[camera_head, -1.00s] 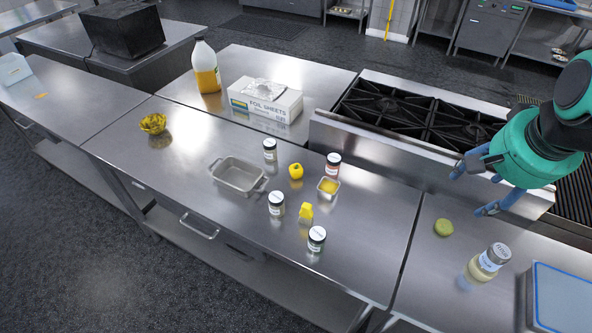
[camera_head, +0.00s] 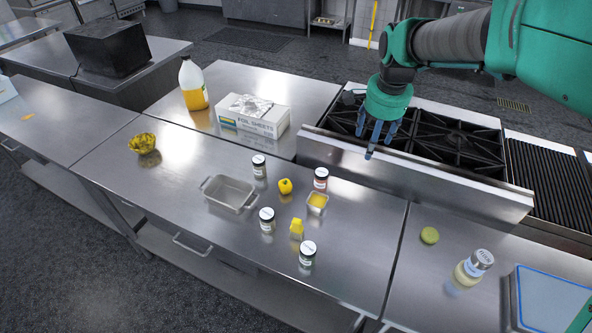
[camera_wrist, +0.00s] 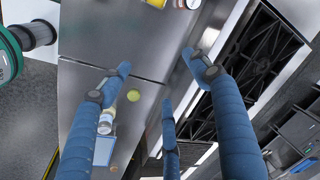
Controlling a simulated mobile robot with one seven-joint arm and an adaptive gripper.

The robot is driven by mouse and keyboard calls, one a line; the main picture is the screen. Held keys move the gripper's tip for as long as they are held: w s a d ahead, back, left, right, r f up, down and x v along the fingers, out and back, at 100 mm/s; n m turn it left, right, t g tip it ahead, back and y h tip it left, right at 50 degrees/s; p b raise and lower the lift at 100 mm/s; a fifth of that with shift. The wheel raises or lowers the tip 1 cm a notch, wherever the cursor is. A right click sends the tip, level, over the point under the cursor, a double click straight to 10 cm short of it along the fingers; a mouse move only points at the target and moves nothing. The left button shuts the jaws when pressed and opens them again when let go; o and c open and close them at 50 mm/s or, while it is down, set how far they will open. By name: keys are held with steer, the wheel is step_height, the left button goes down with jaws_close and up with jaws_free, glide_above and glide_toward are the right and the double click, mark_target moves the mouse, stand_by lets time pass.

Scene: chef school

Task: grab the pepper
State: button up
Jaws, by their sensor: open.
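A small yellow pepper (camera_head: 285,187) with a dark stem sits upright on the steel counter in the head view, among several lidded jars. My gripper (camera_head: 373,138) is open and empty, above the front edge of the stove, to the right of the pepper and apart from it. In the wrist view, its blue fingers (camera_wrist: 160,78) are spread wide with nothing between them. I cannot make out the pepper in the wrist view. The jar labels are too small to read.
A foil box (camera_head: 254,120) stands behind. The stove's raised front (camera_head: 400,178) borders the counter. The counter's left front is clear.

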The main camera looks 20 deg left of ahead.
steer(key=w+a+f+m+g+p, duration=0.1)
steer(key=w+a+f, duration=0.1)
steer(key=a+f, duration=0.45)
steer(key=w+a+f+m+p, duration=0.15)
steer(key=a+f, duration=0.25)
steer(key=a, duration=0.6)
steer(key=g+h+p, duration=0.1)
steer(key=p, duration=0.1)
glide_above(285, 183)
step_height(285, 183, down, 12)
steer(key=shift+a+m, duration=0.15)
steer(key=shift+m, duration=0.2)
steer(key=shift+f, duration=4.25)
steer(key=shift+f, duration=0.1)
steer(key=shift+f+p, duration=0.35)
steer(key=shift+f, duration=2.1)
